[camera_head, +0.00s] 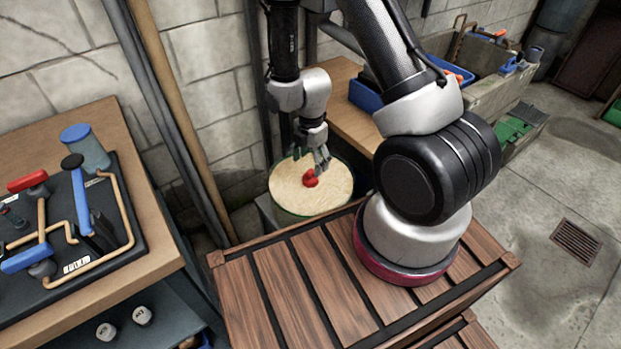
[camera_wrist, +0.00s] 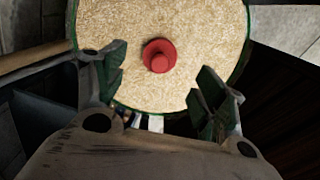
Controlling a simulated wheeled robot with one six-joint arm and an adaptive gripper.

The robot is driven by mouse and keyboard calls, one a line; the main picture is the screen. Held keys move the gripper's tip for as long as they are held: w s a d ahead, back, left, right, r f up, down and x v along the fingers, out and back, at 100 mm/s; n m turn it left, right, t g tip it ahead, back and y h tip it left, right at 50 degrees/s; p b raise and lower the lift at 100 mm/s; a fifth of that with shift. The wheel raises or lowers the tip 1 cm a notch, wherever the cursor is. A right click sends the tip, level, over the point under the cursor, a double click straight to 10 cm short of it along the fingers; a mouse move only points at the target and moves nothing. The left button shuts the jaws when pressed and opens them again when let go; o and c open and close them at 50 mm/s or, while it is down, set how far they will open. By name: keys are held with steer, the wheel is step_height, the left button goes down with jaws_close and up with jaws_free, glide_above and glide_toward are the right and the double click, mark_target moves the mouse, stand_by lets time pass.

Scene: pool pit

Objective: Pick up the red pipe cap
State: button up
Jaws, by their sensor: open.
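The red pipe cap (camera_head: 310,178) sits on the pale, grainy round top (camera_head: 290,196) of a green-rimmed container against the wall. In the wrist view the red cap (camera_wrist: 159,55) lies near the middle of the pale surface (camera_wrist: 110,25), beyond the fingertips and roughly between their lines. My gripper (camera_head: 318,160) is above the round top, close to the cap. In the wrist view my gripper (camera_wrist: 155,95) has its two fingers spread wide with nothing between them. Whether a finger touches the cap cannot be told.
A workbench (camera_head: 153,233) with a pipe and valve panel (camera_head: 110,215) stands at the left. A wooden bench (camera_head: 345,85) with a blue bin (camera_head: 366,98) is behind the container to the right. The floor (camera_head: 545,200) at the right is open, with a drain grate (camera_head: 577,241).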

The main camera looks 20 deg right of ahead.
mark_target(311, 171)
step_height(311, 171, down, 8)
steer(key=shift+r, duration=0.2)
steer(key=c, duration=1.2)
steer(key=shift+o, duration=0.2)
steer(key=shift+r, duration=0.15)
